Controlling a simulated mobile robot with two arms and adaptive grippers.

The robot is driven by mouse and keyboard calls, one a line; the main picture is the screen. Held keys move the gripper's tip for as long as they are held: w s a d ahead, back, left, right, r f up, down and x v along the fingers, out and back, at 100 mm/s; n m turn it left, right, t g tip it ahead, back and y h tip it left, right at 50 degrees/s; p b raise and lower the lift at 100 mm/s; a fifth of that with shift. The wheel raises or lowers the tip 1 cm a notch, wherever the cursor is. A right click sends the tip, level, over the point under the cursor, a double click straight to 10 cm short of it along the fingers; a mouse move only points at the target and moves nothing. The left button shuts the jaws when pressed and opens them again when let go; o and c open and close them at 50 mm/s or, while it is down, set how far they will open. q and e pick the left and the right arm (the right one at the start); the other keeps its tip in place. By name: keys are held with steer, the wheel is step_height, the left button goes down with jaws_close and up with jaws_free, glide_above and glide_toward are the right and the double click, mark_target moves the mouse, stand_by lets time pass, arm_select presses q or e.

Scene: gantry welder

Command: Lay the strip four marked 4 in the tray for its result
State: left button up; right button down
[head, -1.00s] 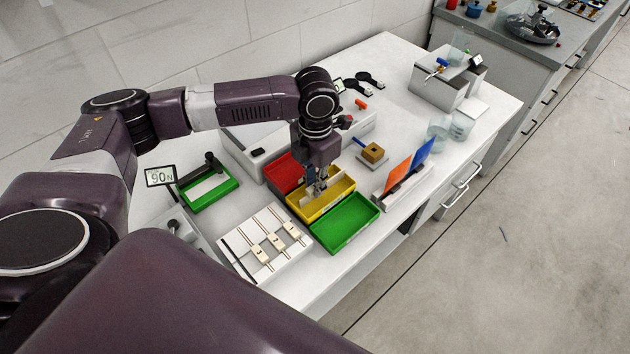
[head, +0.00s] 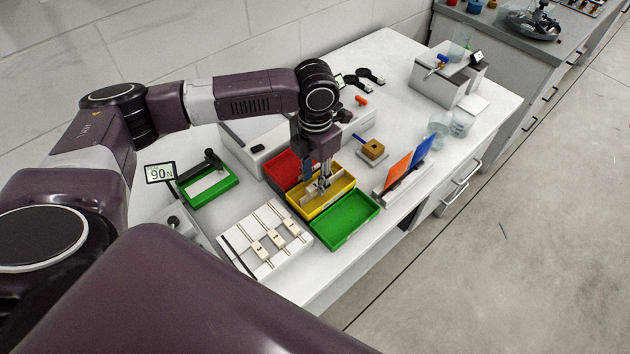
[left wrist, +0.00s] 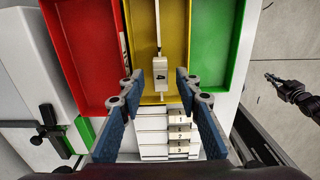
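The strip marked 4 (left wrist: 160,78) lies in the yellow tray (head: 325,208), its pale numbered block towards me and its thin stem pointing away. The yellow tray also shows in the left wrist view (left wrist: 175,45), between the red tray (left wrist: 82,50) and the green tray (left wrist: 213,45). My left gripper (head: 322,186) is down at the yellow tray. In the left wrist view its fingers (left wrist: 157,88) are spread apart, one on each side of the block, with gaps between.
A white rack (head: 250,262) with several strips stands in front of the trays. A green-framed stand (head: 208,192) and a display reading 90 N (head: 160,174) are at left. Orange (head: 397,173) and blue plates (head: 422,153) stand at right. The worktop's back right is partly clear.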

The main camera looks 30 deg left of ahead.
mark_target(316, 186)
arm_select(q)
step_height(316, 186, up, 12)
steer(key=b, duration=0.2)
steer(key=shift+d+f, duration=0.15)
steer(key=shift+d, duration=0.05)
stand_by(0.4)
